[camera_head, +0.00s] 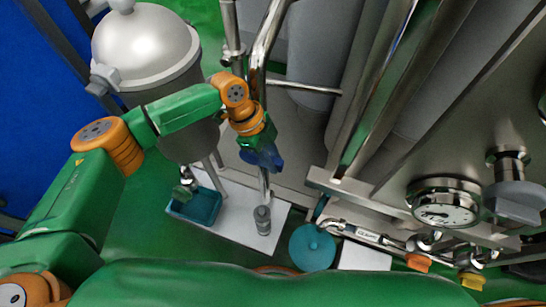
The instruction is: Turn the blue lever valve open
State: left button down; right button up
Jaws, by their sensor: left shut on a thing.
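The blue lever valve (268,159) sits on a vertical steel pipe near the middle of the head view. Its blue handle shows just below my left gripper (261,146). My left arm comes in from the left, and its gripper is shut on the blue lever from above. The fingers and the lever overlap, so the exact grip and the valve body behind are partly hidden. My right gripper is not in view.
A steel vessel (147,45) stands at the upper left, close to my left arm. A teal tray (195,207) and a round teal disc (312,248) are below. A pressure gauge (444,207), an orange handle (418,262) and a yellow handle (470,281) are at the right.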

pick_arm(q)
jog(key=shift+r+h, duration=0.1)
jog(key=shift+h, duration=0.2)
jog(key=shift+a+r+h, duration=0.15)
jog(key=shift+r+h, duration=0.05)
jog(key=shift+h, duration=0.3)
jog(key=shift+w+a+r+g+h+b, duration=0.15)
jog(key=shift+g+h+b, duration=0.15)
jog(key=shift+h+b, duration=0.2)
jog(key=shift+a+r+g+h+b, duration=0.15)
jog(key=shift+g+h+b, duration=0.15)
jog(key=shift+h+b, duration=0.15)
jog(key=h+b, duration=0.1)
jog(key=r+h+b, duration=0.1)
jog(key=b, duration=0.1)
jog(key=shift+w+a+r+g+h+b, duration=0.1)
jog(key=shift+a+r+g+h+b, duration=0.05)
jog(key=shift+a+g+h+b, duration=0.2)
jog(key=shift+a+r, duration=0.1)
jog(key=shift+r, duration=0.05)
jog(key=shift+r+h+b, duration=0.1)
jog(key=shift+h+b, duration=0.2)
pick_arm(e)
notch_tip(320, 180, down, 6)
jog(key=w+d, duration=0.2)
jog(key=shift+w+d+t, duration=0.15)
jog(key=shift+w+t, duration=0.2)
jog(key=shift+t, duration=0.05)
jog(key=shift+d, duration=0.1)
